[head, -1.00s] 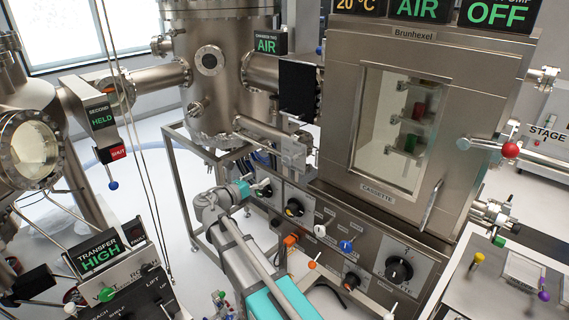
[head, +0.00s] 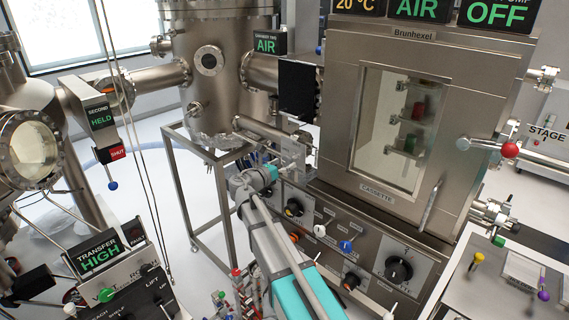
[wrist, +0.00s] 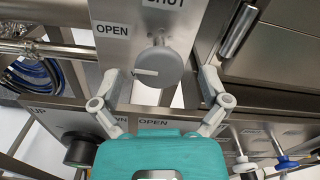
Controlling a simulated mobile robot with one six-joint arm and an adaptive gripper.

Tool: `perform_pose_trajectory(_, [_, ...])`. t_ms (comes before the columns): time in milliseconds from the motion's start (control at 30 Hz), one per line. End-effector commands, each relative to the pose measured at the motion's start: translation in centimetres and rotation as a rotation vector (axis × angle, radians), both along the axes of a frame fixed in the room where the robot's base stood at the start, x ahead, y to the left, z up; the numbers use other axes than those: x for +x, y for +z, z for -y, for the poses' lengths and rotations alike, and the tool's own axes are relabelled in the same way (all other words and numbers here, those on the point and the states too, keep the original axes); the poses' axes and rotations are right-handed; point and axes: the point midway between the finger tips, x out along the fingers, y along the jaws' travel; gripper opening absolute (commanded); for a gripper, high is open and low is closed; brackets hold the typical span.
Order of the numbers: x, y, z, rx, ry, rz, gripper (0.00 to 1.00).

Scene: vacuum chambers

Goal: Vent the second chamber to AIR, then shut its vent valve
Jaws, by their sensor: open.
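In the wrist view a round grey valve knob (wrist: 158,66) sits on a steel plate (wrist: 112,52), with OPEN printed at its upper left and SHUT above it. A pale bar on the knob points roughly left. My gripper (wrist: 160,78) is open, with one finger on each side of the knob; I cannot tell whether they touch it. In the head view my gripper's teal body (head: 268,173) is in front of the lower pipework, its fingertips hard to make out. The large steel chamber (head: 215,95) has a display (head: 266,45) reading AIR in green.
The cassette cabinet (head: 440,110) stands right, with a panel of knobs (head: 398,269) below it. A black knob (wrist: 80,150) is beside my left finger. Switches (wrist: 285,162) line the lower right. A SECOND display (head: 100,116) reads HELD; a red SHUT tag (head: 117,152) is below.

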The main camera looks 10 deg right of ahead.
Motion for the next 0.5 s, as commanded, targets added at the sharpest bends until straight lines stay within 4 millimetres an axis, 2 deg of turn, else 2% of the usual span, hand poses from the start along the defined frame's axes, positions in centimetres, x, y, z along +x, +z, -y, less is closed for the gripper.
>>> perform_pose_trajectory(167, [0.61,0.00,0.84,0.000,0.000,0.000,0.95])
perform_pose_trajectory(500, [0.66,0.00,0.93,0.000,0.001,0.000,0.95])
